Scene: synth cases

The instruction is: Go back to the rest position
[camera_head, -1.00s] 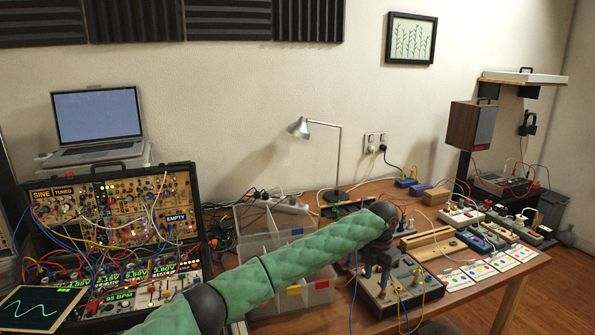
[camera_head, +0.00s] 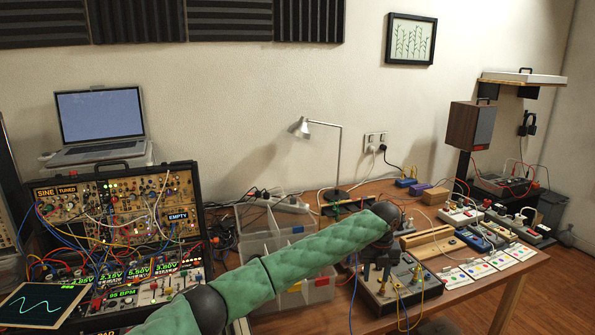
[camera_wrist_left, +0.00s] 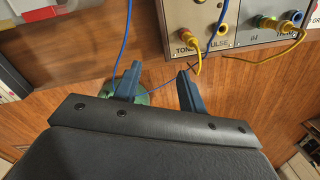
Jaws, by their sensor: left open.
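My left arm, in a green quilted sleeve, reaches in from the lower left in the head view. Its gripper (camera_head: 377,268) hangs over the table beside a grey patch box with yellow and blue cables (camera_head: 402,284). In the left wrist view the two dark blue fingers (camera_wrist_left: 156,84) stand apart with nothing gripped between them. A thin blue cable (camera_wrist_left: 124,45) runs past the left finger, and I cannot tell whether it touches. The grey box's edge, with its jacks (camera_wrist_left: 235,22), lies beyond the fingertips. My right gripper is not in view.
A modular synth case (camera_head: 120,215) with patch cables stands at left, a laptop (camera_head: 100,118) behind it. A clear divided bin (camera_head: 262,244) sits behind my arm. A desk lamp (camera_head: 338,160), a wooden block (camera_head: 428,243) and small modules crowd the table. Bare wood (camera_wrist_left: 85,58) shows near the fingers.

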